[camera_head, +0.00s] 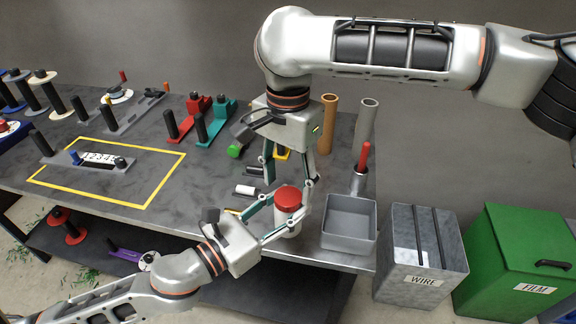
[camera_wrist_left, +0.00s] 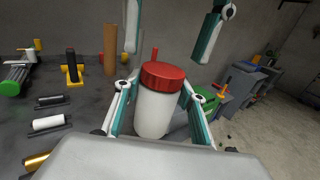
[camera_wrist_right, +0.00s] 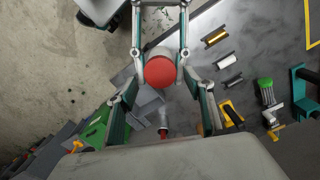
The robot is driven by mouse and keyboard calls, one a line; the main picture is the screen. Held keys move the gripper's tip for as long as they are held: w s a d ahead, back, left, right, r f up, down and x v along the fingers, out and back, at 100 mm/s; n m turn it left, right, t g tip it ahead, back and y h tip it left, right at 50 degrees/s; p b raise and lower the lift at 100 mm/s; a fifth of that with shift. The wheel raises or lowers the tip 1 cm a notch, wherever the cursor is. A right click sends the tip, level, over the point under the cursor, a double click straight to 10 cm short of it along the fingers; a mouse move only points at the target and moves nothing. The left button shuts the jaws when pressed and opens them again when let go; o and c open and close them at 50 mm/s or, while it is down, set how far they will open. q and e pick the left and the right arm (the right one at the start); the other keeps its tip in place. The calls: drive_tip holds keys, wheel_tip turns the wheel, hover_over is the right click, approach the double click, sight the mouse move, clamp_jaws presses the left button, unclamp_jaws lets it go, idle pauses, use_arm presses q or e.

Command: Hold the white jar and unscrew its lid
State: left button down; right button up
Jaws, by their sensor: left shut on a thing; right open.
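The white jar (camera_head: 287,222) with its red lid (camera_head: 288,198) stands upright near the front edge of the table. My left gripper (camera_head: 286,217) is shut around the jar's white body from the left; the jar also shows between its fingers in the left wrist view (camera_wrist_left: 154,112). My right gripper (camera_head: 290,182) points down above the lid, its fingers open on either side. In the right wrist view the red lid (camera_wrist_right: 160,71) lies between the open fingertips, and a little of the white body shows behind it. The lid sits on the jar.
A grey open bin (camera_head: 349,222) stands right of the jar, with a red-handled tool (camera_head: 362,165) behind it. Brown (camera_head: 328,122) and grey tubes (camera_head: 365,130) stand at the back. A white roll (camera_head: 246,190) lies left of the jar. The yellow-outlined area (camera_head: 150,196) is farther left.

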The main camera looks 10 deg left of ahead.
drive_tip(key=shift+f, duration=1.35)
drive_tip(key=shift+c, duration=0.4)
drive_tip(key=c, duration=1.1)
drive_tip(key=o, duration=1.3)
drive_tip(key=shift+c, duration=0.2)
drive_tip(key=shift+r, duration=2.25)
